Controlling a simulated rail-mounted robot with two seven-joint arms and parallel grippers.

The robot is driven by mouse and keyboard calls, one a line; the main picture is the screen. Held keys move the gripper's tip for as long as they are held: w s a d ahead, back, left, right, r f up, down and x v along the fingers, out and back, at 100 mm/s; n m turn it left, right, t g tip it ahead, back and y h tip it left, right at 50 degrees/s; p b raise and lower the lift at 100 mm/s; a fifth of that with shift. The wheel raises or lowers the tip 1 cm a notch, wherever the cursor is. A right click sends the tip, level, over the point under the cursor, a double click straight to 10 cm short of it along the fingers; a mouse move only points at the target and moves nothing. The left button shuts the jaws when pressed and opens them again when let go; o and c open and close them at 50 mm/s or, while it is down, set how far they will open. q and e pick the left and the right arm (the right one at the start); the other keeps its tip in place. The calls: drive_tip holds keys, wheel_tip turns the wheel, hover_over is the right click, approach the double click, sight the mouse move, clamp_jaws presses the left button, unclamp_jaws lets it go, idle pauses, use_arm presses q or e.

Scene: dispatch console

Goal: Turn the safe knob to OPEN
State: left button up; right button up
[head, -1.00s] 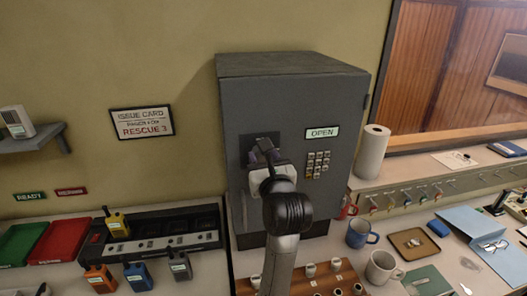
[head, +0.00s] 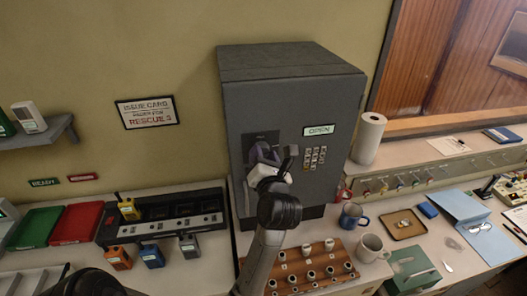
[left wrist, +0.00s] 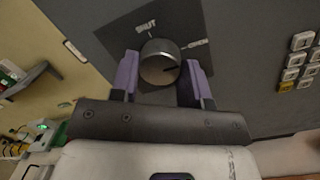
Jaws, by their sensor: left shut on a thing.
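The grey safe (head: 290,110) stands against the wall in the middle of the head view, with its door shut. Its round metal knob (left wrist: 160,62) shows in the left wrist view on a dark plate, with SHUT marked above and OPEN to the right. The knob's dark pointer line points right, about at the OPEN mark. My left gripper (head: 264,154) is at the plate, its purple fingers on either side of the knob, shut on it. In the head view the gripper hides the knob. My right gripper is not in view.
A keypad (head: 315,157) and a lit OPEN sign (head: 319,130) are on the safe door. A wooden rack (head: 310,268) and mugs (head: 352,215) stand below, in front of the safe. Radios (head: 152,256) and a dark charger (head: 165,222) are on the left. A paper roll (head: 368,138) stands right.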

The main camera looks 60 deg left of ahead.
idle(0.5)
use_arm(q)
drive_tip(key=o, duration=0.9)
drive_tip(key=shift+b+v, duration=0.8)
drive_tip(key=shift+v, duration=2.95)
